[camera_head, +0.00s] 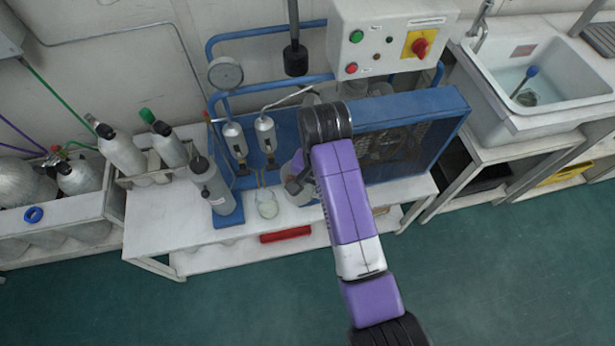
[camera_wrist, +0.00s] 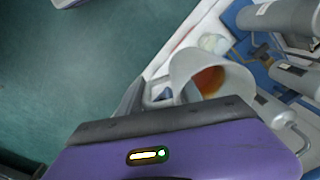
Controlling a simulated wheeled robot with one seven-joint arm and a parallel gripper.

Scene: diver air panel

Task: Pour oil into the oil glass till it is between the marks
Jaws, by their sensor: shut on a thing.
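A pale translucent jug (camera_wrist: 203,72) with amber oil (camera_wrist: 209,80) inside fills the middle of the wrist view, its mouth facing the camera. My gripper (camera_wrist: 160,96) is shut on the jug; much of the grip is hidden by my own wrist. In the head view the jug (camera_head: 299,192) shows partly beside my gripper (camera_head: 296,182), above the white bench and in front of the blue panel. I cannot make out the oil glass or its marks; my arm covers part of the blue compressor unit (camera_head: 447,110).
A small glass jar (camera_head: 267,204) stands on the bench (camera_head: 165,229), left of the jug. Grey filter cylinders (camera_head: 233,138) and a grey bottle (camera_head: 213,185) are further left. A control box (camera_head: 385,45) hangs above. A red bar (camera_head: 286,234) lies on the lower shelf.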

